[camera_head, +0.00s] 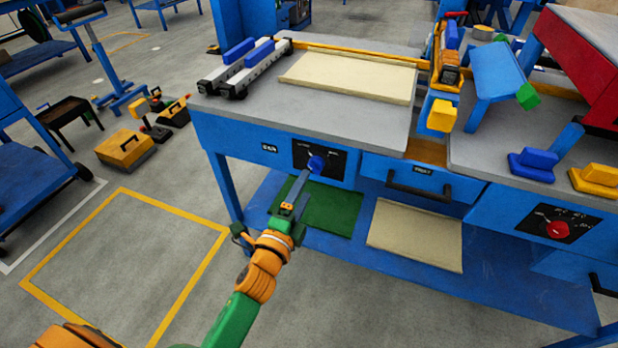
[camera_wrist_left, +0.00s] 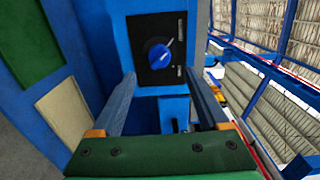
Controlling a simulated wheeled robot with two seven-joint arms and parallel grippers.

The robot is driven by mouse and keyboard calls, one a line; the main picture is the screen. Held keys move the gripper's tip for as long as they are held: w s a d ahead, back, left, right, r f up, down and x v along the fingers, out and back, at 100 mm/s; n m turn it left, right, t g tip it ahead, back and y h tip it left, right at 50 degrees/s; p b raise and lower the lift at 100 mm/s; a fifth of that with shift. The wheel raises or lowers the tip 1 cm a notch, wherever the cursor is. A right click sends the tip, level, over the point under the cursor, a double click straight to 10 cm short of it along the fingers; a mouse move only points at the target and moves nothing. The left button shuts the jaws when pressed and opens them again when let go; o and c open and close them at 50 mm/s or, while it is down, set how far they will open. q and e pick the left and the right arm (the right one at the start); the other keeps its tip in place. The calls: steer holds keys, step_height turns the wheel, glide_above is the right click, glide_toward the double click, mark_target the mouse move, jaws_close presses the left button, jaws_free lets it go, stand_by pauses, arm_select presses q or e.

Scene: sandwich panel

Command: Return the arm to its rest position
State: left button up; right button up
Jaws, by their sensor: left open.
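My left arm (camera_head: 236,318) reaches up from the bottom of the head view toward the front of the blue workbench. Its gripper (camera_head: 296,188) is near the blue knob (camera_head: 316,163) on a black dial plate (camera_head: 330,158). In the left wrist view the gripper (camera_wrist_left: 160,95) has its two fingers spread apart with nothing between them. The blue knob (camera_wrist_left: 160,56) shows beyond the fingertips, and a gap to it seems visible there. My right gripper is not in view.
The workbench (camera_head: 300,115) carries a cream panel (camera_head: 350,77) and two rails with blue blocks (camera_head: 240,50). A drawer (camera_head: 420,178) and a red knob (camera_head: 557,229) are to the right. A green panel (camera_head: 325,208) lies on the lower shelf. Floor at left inside the yellow outline (camera_head: 125,260) is clear.

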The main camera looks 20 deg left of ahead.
arm_select(q)
steer(key=shift+s, duration=0.1)
stand_by(0.3)
steer(key=s+f+n+g+p, duration=0.4)
steer(key=s+f, duration=0.2)
steer(key=f, duration=0.4)
steer(key=s+f+n+g+p, duration=0.4)
steer(key=s+f+g, duration=0.15)
steer(key=f, duration=0.45)
steer(key=s+a+f+n+g+p, duration=0.1)
steer(key=s+f+n+g+p, duration=0.1)
steer(key=s, duration=1.1)
steer(key=s+a+f+n+g+p, duration=0.2)
steer(key=s+f+n+g, duration=0.3)
steer(key=s, duration=0.8)
steer(key=shift+a+f+n+y, duration=0.15)
steer(key=shift+f+n+y, duration=0.2)
steer(key=shift+f, duration=0.2)
steer(key=shift+w+g, duration=0.1)
steer(key=shift+g, duration=0.15)
